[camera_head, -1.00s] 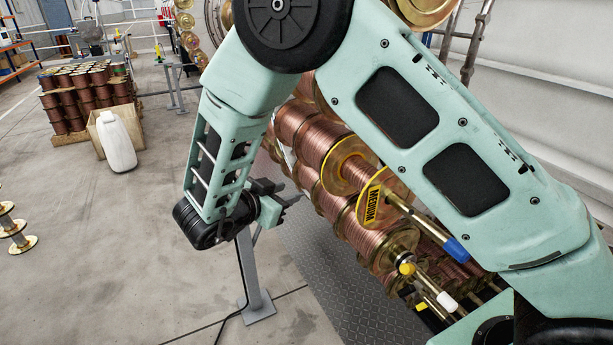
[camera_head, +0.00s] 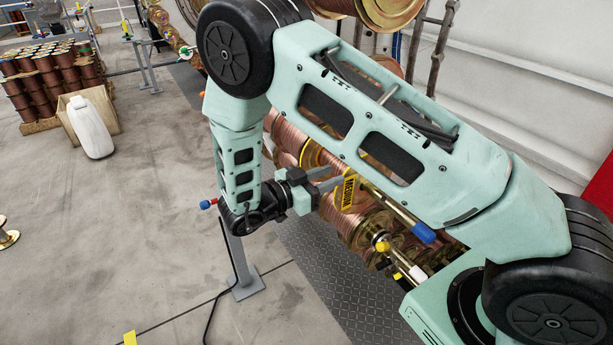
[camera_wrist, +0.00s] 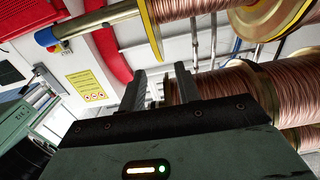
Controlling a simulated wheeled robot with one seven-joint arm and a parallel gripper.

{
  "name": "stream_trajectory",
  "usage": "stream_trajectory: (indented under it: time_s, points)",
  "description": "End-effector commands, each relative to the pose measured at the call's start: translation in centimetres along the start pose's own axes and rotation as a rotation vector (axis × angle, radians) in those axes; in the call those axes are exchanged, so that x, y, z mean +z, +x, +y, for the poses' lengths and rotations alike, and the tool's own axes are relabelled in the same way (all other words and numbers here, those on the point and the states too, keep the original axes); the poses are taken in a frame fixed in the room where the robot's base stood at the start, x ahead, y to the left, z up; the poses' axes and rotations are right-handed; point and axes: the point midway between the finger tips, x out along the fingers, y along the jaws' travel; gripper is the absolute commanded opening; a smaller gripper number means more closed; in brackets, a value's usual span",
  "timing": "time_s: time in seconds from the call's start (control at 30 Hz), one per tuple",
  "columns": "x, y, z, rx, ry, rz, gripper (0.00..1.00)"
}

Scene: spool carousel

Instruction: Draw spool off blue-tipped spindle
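The blue-tipped spindle (camera_head: 395,208) sticks out of the carousel toward the lower right in the head view. Its bare rod and blue tip (camera_head: 424,233) show; in the wrist view the blue tip (camera_wrist: 46,38) is at upper left. A copper-wound spool with yellow-edged flanges sits on it, with a yellow MEDIUM label (camera_head: 348,192) in the head view. Its flange (camera_wrist: 150,32) and winding (camera_wrist: 188,8) show at the top of the wrist view. My gripper (camera_head: 333,178) is beside this spool, fingers apart; the fingers (camera_wrist: 160,82) point up toward it. Contact cannot be told.
A yellow-tipped spindle (camera_head: 382,246) and a white-tipped spindle (camera_head: 417,272) with copper spools lie just below. Another copper spool (camera_wrist: 240,82) is close behind my right finger in the wrist view. A grey post (camera_head: 240,262) stands left. Open floor lies further left.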

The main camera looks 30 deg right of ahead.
Motion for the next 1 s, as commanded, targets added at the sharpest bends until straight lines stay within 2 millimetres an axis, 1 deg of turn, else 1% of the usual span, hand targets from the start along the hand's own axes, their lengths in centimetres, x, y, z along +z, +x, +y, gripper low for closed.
stream_trajectory:
  time_s: [0.03, 0.2, 0.4, 0.6, 0.83, 0.87, 0.9, 0.97, 1.0]
  points:
    - [-0.5, 1.1, 0.1, 0.003, -0.004, 0.003, 0.33]
    - [-0.4, 4.1, 0.1, 0.003, -0.004, 0.001, 0.33]
    - [-0.2, 6.5, 0.1, 0.001, -0.003, 0.001, 0.33]
    - [-0.1, 7.3, 0.0, -0.001, -0.001, 0.000, 0.33]
    - [0.0, 7.3, 0.0, -0.001, 0.000, 0.000, 0.33]
    - [0.0, 7.3, 0.0, -0.001, 0.000, 0.000, 0.27]
    - [0.0, 7.3, 0.0, -0.001, 0.000, 0.000, 0.16]
    - [0.0, 7.3, 0.0, -0.001, 0.000, 0.000, 0.00]
    - [0.0, 7.3, 0.0, -0.001, 0.000, 0.000, 0.00]
